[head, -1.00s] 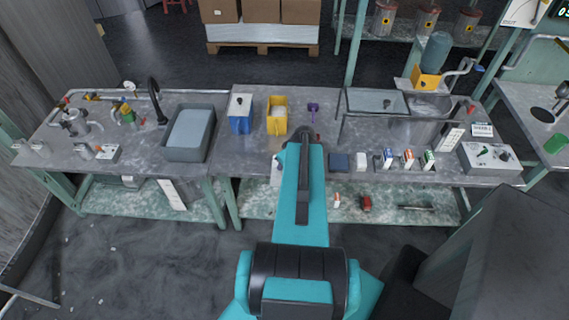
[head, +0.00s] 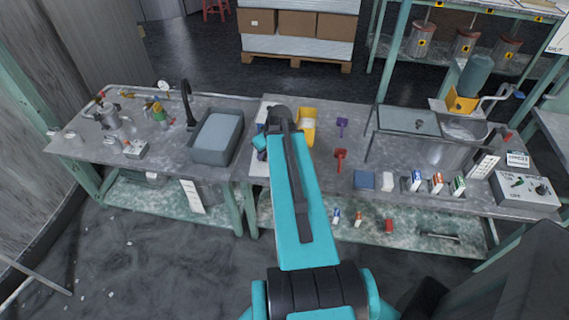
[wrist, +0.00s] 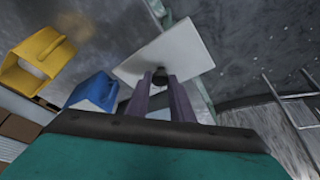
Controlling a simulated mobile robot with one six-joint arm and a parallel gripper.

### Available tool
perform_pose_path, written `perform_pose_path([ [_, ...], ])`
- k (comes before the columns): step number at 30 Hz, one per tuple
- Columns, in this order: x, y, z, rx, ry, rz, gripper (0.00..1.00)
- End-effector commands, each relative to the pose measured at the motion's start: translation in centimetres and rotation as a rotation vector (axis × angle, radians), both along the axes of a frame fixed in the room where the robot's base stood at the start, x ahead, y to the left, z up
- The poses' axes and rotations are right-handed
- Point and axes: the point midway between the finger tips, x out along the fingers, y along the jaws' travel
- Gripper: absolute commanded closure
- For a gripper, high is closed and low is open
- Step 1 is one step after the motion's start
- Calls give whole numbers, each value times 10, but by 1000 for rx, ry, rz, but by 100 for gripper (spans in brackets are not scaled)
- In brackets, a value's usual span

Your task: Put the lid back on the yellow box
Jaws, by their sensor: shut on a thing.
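A white, flat, square lid (wrist: 163,52) with a dark knob is held by my gripper (wrist: 160,82) in the wrist view. The two fingers are shut on the knob, and the lid looks level with nothing seen against it. The yellow box (head: 308,113) stands on the bench just right of my wrist in the head view, partly hidden by it. It also shows at the left of the wrist view (wrist: 42,62), with its top open.
A blue box (wrist: 95,92) with a whitish top stands near the yellow one, mostly hidden in the head view. A purple scoop (head: 342,124) and red scoop (head: 340,157) lie right of the yellow box. A grey basin (head: 216,137) is at left.

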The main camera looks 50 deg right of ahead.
Motion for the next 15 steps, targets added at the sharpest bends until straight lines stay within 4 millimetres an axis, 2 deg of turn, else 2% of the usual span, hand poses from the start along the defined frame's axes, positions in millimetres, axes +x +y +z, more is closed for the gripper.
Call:
perform_pose_path([
  [1, 14, 10, 6, -2, -2, 13, 100],
  [3, 28, 22, 15, -2, 0, 23, 100],
  [15, 97, 105, 71, -7, 6, 68, 100],
])
